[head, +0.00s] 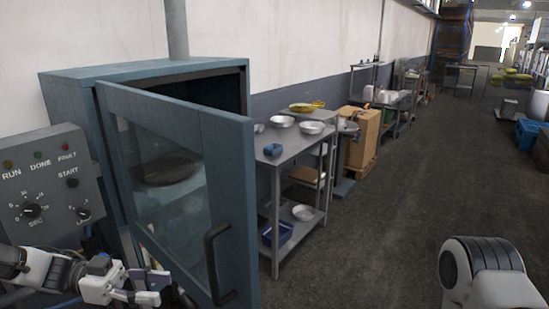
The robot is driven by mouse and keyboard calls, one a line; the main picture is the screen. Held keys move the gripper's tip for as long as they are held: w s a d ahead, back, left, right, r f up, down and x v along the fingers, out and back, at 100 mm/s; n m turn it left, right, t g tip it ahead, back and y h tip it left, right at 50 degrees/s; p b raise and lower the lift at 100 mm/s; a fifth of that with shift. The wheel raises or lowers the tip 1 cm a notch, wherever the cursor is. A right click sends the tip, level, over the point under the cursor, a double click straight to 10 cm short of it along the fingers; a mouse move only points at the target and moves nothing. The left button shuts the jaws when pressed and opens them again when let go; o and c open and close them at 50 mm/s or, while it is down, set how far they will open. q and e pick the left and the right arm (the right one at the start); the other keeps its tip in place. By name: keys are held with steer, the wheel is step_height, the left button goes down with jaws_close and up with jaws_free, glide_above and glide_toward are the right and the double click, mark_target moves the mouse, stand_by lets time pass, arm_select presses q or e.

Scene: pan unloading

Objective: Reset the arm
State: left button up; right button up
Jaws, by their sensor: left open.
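My left gripper (150,288) is at the lower left, in front of the blue cabinet's lower part and below the control panel. It is open, and I see nothing between its fingers. The blue cabinet (75,100) stands at the left with its glass-windowed door (228,170) swung open toward me. A dark round pan (166,170) shows through the door's glass. My right arm shows only as a white and black link at the lower right; its gripper is not in view.
The door's dark handle (212,262) sticks out right of my left gripper. A grey control panel (52,185) is at the left. A metal table (287,155) with bowls stands beyond the door.

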arm_select(q)
steer(key=s+d+f+n+t+y+b, duration=0.15)
steer(key=d+f+n, duration=0.3)
steer(key=f, duration=0.55)
steer(key=s+d+f+n+t+y, duration=0.1)
steer(key=s+d+f+n+y, duration=0.3)
steer(key=f, duration=0.6)
steer(key=s+d+f+n+t+y+b, duration=0.15)
steer(key=d+f+n, duration=0.35)
steer(key=f, duration=0.5)
steer(key=s+a+f+n+g+y, duration=0.3)
steer(key=s+a+f+g+y, duration=0.1)
steer(key=s+a+f+y, duration=0.4)
steer(key=s+a+y, duration=0.2)
steer(key=s+a, duration=0.2)
steer(key=s, duration=0.1)
steer(key=shift+s+a+g+y+p, duration=0.25)
steer(key=shift+a+g+y+p, duration=0.05)
steer(key=shift+p, duration=0.05)
steer(key=shift+w+n, duration=0.1)
steer(key=shift+n, duration=0.15)
